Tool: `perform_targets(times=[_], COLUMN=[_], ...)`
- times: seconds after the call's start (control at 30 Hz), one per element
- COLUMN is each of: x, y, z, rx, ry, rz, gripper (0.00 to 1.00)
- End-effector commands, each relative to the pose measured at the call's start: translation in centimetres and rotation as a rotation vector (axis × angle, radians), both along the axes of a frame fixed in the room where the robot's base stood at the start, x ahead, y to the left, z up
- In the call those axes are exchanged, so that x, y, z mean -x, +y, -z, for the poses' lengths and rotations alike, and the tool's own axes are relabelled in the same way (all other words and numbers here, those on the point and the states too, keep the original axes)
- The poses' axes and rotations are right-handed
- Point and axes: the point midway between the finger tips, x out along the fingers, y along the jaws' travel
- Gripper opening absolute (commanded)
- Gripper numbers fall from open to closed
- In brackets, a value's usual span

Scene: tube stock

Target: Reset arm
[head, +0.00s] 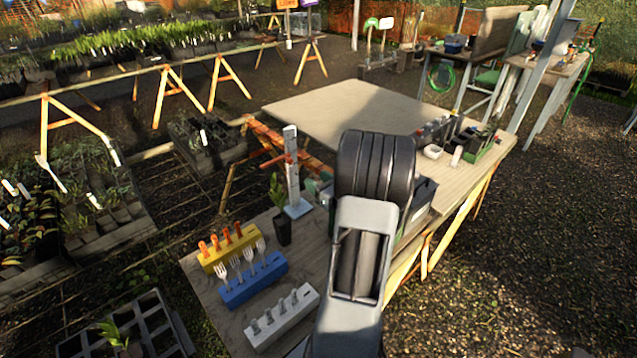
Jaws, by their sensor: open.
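My arm rises from the bottom of the head view, with a grey link and a black ribbed joint standing over the middle of the wooden table (345,108). My gripper does not show; the arm's own links may hide it. I see nothing held. Left of my arm on the table stand a yellow block (222,256) with orange-topped pieces, a blue block (250,287) with fork-like pieces, and a white block (282,320) with grey pieces.
A dark potted seedling (283,228) and an upright white post (292,165) stand close left of my arm. Dark containers and a white cup (432,152) stand at the table's right. The table's far part is clear. A black tray (130,332) lies lower left.

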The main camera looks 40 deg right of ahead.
Motion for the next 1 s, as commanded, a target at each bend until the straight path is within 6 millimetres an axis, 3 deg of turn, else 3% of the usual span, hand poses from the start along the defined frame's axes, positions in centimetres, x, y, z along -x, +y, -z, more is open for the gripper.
perform_targets(times=[0.67, 0.77, 0.87, 1.0], x=[0.0, 0.3, 1.4, 3.2], y=[0.4, 2.5, 5.8, 12.8], z=[0.7, 2.4, 4.0, 4.8], rx=[0.050, 0.119, 0.246, 0.549], ry=[0.038, 0.124, 0.234, 0.369], rz=[-0.025, -0.133, -0.318, -0.701], gripper=[0.49, 0.49, 0.49, 0.49])
